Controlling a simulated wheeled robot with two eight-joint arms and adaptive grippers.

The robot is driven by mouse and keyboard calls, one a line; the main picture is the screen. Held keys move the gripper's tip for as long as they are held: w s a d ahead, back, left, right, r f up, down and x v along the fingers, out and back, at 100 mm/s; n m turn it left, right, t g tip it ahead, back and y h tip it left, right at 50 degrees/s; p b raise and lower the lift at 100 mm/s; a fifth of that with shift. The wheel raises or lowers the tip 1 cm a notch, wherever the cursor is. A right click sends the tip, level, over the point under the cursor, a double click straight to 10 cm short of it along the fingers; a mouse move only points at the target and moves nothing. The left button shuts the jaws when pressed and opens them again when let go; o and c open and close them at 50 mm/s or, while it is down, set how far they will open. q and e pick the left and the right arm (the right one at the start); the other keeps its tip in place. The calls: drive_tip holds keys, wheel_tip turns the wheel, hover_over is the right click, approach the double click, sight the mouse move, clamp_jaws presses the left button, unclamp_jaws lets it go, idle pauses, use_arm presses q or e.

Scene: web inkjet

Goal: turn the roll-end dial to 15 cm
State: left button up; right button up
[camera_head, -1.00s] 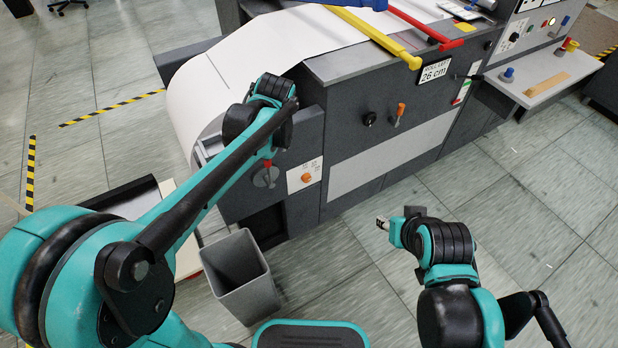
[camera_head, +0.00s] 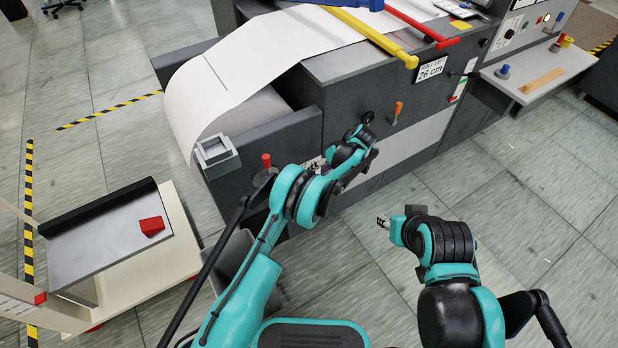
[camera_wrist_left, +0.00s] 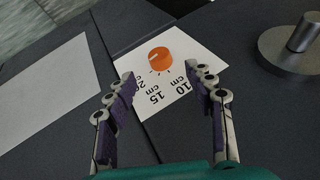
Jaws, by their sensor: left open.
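The roll-end dial is an orange round knob (camera_wrist_left: 159,59) on a white label (camera_wrist_left: 190,47), seen in the left wrist view. Printed marks there read 10 cm, 15 cm and apparently 20 cm, partly covered by a finger. A pale line on the knob points to the picture's lower left, off the 15 cm mark. My left gripper (camera_wrist_left: 160,74) is open, its fingers either side of the label's near part, with the knob just beyond the tips. In the head view my left arm hides the dial. My right gripper (camera_head: 398,217) hangs away from the machine; its jaws are unclear.
A grey metal disc with a post (camera_wrist_left: 290,50) stands close by the label. In the head view a red-topped handle (camera_head: 266,160) and an orange lever (camera_head: 397,111) flank my left arm. A grey bin (camera_head: 235,265) stands below.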

use_arm(q)
drive_tip(key=b+x, duration=0.3)
drive_tip(key=x, duration=0.5)
drive_tip(key=shift+d, duration=0.1)
drive_tip(key=c, duration=1.2)
